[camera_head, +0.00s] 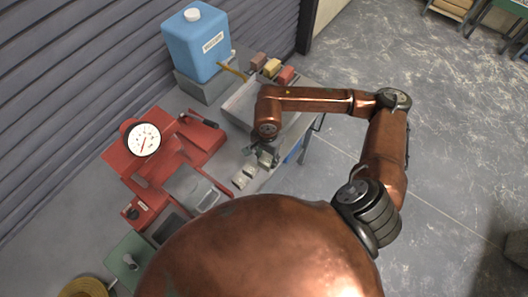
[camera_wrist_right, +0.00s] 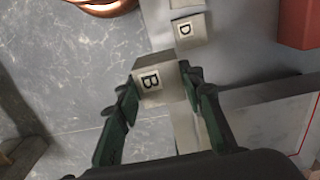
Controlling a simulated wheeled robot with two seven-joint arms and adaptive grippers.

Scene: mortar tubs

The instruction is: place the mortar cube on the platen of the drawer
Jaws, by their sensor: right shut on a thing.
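My right gripper (camera_head: 263,153) hangs over the right edge of the bench, and its two green-black fingers show in the right wrist view (camera_wrist_right: 160,100). It is shut on a grey mortar cube (camera_wrist_right: 150,80) marked B, one finger on each side. A red machine with a round dial (camera_head: 143,138) stands on the bench at left. A grey plate (camera_head: 190,187) lies at its near side and looks like the drawer's platen; the held cube is apart from it, to its right. My left gripper is not in view.
Loose grey cubes (camera_head: 241,180) sit on the bench beside the gripper; one is marked D (camera_wrist_right: 187,30). A grey tray (camera_head: 237,108), a blue container (camera_head: 196,42) and several coloured blocks (camera_head: 272,67) stand behind. Open floor (camera_head: 460,160) lies at right.

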